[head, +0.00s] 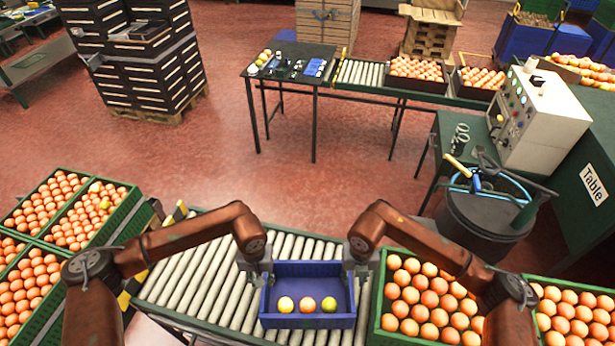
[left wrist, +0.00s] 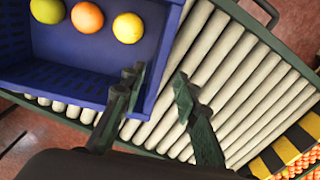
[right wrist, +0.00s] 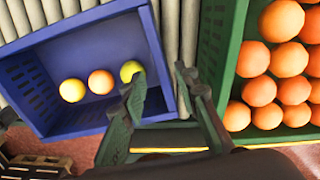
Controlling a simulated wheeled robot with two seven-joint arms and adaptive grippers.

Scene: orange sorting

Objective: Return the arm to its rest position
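A blue crate (head: 308,320) sits on the roller conveyor (head: 203,285) in the head view. It holds a row of three fruits: a yellow one (head: 286,304), an orange one (head: 308,305) and a yellow-green one (head: 329,304). My left gripper (left wrist: 157,82) is at the crate's left wall, with one finger inside and one outside. My right gripper (right wrist: 161,78) straddles the right wall in the same way. Both have their fingers apart, with gaps beside the wall in the wrist views. In the head view, the fingertips are largely hidden by my wrists.
Green crates of oranges stand at the left (head: 133,212) and close to the right of the conveyor (head: 377,312). A dark drum (head: 485,225) and a white control box (head: 538,120) stand at the right. The red floor ahead is clear up to a table (head: 290,70).

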